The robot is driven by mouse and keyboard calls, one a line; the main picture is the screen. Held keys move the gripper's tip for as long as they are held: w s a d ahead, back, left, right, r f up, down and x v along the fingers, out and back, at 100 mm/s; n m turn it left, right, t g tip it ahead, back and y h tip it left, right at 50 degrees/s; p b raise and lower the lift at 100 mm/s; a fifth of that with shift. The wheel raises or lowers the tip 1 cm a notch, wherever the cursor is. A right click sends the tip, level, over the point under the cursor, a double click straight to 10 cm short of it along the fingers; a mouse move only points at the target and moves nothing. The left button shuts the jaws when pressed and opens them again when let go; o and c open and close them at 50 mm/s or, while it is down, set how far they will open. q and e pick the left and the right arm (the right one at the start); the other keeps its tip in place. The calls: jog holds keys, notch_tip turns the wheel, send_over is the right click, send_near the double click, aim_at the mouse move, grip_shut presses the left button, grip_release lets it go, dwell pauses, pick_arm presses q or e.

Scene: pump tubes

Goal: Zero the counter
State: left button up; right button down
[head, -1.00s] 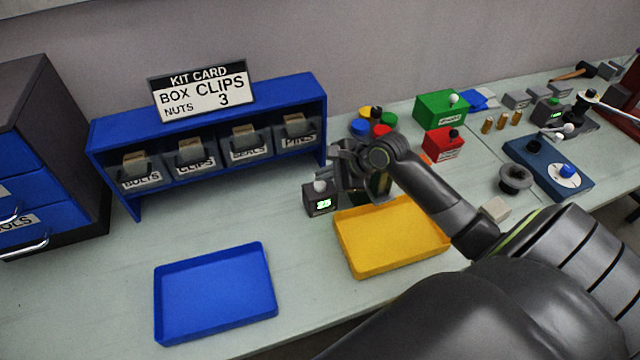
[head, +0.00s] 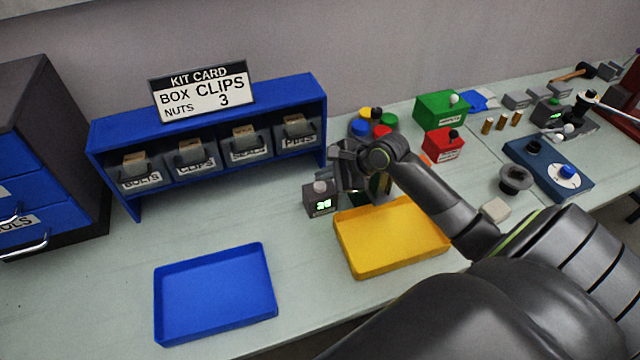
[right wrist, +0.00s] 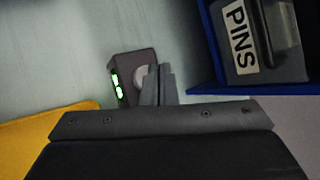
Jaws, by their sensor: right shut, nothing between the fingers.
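The counter (head: 314,204) is a small dark box with green lit digits on its front and a pale round button on top. It stands on the table left of the yellow tray. The digits are too blurred to read surely. My right gripper (head: 346,180) is just right of the counter, shut and empty. In the right wrist view the shut fingers (right wrist: 158,84) lie beside the counter (right wrist: 128,66), overlapping the edge of its round button; I cannot tell whether they touch. My left gripper is not in view.
The yellow tray (head: 392,262) is in front of my right gripper, and the blue tray (head: 215,328) is further left. A blue rack (head: 210,114) with labelled bins stands behind the counter.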

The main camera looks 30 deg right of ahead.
aim_at(325, 186)
dwell(0.7)
jog(key=shift+f+p, duration=0.3)
jog(key=shift+p, duration=0.2)
jog(key=shift+f, duration=0.15)
jog(key=shift+f, duration=0.65)
dwell(0.6)
jog(key=shift+r, duration=0.1)
jog(key=shift+r+p, duration=0.95)
jog(key=shift+p, duration=0.6)
jog(key=shift+r, duration=0.1)
notch_tip(325, 186, up, 5)
jog(key=p, duration=0.7)
